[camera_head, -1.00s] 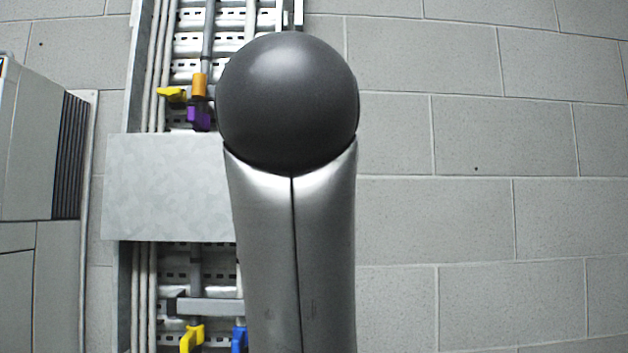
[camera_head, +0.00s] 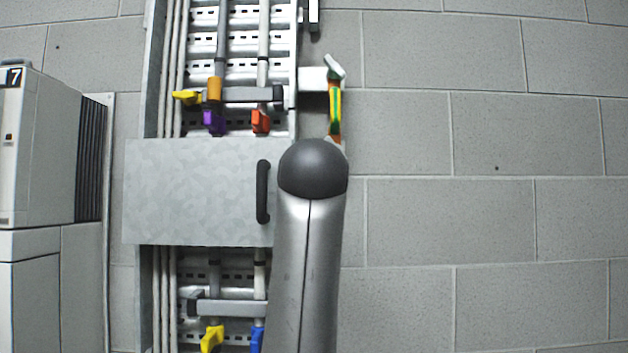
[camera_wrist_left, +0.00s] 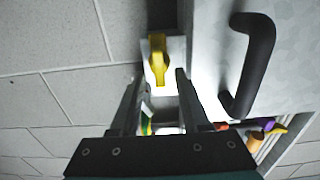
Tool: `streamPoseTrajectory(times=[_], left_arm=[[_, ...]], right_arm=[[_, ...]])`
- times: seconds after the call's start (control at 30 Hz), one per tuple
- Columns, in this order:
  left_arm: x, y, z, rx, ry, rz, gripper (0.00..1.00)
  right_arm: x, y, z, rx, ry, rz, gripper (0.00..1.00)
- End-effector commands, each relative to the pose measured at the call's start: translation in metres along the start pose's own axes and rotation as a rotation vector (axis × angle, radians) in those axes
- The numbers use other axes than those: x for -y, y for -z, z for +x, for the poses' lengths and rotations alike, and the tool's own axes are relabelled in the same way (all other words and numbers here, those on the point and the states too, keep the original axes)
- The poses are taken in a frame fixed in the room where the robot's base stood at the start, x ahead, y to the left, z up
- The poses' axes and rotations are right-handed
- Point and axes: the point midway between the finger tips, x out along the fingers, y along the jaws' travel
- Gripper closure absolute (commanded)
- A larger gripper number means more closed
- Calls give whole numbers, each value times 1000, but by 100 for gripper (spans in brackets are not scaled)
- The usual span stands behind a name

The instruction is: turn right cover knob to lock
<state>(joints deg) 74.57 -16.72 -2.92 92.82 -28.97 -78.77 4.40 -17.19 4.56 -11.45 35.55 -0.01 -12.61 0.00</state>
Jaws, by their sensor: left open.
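The right cover knob (camera_wrist_left: 158,62) is a yellow lever on a pale block beside the cover's edge in the left wrist view. Its long axis runs up and down in that picture. My left gripper (camera_wrist_left: 159,76) is open, with its fingertips to either side of the knob's lower end; I cannot tell if they touch it. The grey metal cover (camera_head: 190,190) has a black handle (camera_head: 263,192), which also shows in the left wrist view (camera_wrist_left: 252,65). In the head view, my arm hides the cover's right edge, the knob and the gripper. My right gripper is not in view.
Above the cover are a yellow lever (camera_head: 187,97), a purple one (camera_head: 214,122) and an orange-red one (camera_head: 261,121). Below are yellow (camera_head: 212,338) and blue (camera_head: 257,340) levers. A green-yellow strip (camera_head: 335,110) hangs upper right. A grey cabinet (camera_head: 35,150) stands left; bare block wall lies right.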

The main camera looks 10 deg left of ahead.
Motion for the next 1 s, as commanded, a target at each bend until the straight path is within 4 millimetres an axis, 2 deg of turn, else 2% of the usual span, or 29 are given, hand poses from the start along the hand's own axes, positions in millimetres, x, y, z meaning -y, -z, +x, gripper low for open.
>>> streamPoseTrajectory(times=[0.33,0.73,1.0], left_arm=[[0,0,3,0,0,0,55],[0,0,3,0,0,0,100],[0,0,3,0,1,0,100]], right_arm=[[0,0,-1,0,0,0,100],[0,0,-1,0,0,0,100],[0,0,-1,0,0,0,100]])
